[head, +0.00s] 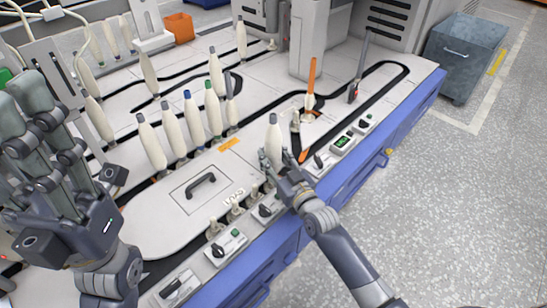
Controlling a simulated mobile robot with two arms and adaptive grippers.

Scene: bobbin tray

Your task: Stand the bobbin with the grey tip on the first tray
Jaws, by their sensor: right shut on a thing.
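A cream bobbin with a grey tip (274,138) stands nearly upright in my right gripper (279,167), near the front edge of the machine top. The fingers are around its lower part, and its foot is hidden by them. I cannot tell whether it touches a peg or tray below. Small pegged trays (236,210) line the front track to the left of the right gripper; they carry no bobbins. My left gripper (55,125) is raised at the left, fingers extended and empty, away from the held bobbin.
Several bobbins with dark, blue and green tips (193,120) stand in a row behind the white cover with a black handle (200,184). An orange upright piece (311,80) and a dark upright piece (360,65) rise at the right. Control boxes (342,142) line the front edge.

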